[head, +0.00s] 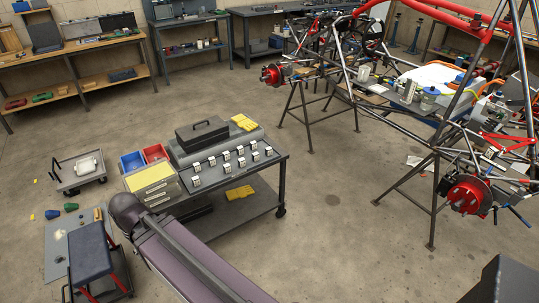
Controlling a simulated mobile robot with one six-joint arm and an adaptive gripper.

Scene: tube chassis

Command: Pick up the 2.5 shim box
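Several small white-and-dark boxes (240,150) stand in rows on the grey top of the wheeled cart (285,172), near its front edge. They look alike, and any labels are too small to read, so I cannot tell which one is the 2.5 shim box. My arm rises from the bottom middle toward the cart's left front corner and covers part of that side. My gripper does not show in the head view.
A black case (201,131) and yellow gloves (243,122) lie behind the boxes. Blue (132,161) and red bins (155,153) and a drawer unit (152,184) are at the cart's left. A tube chassis (410,100) on stands is at right. The floor between is clear.

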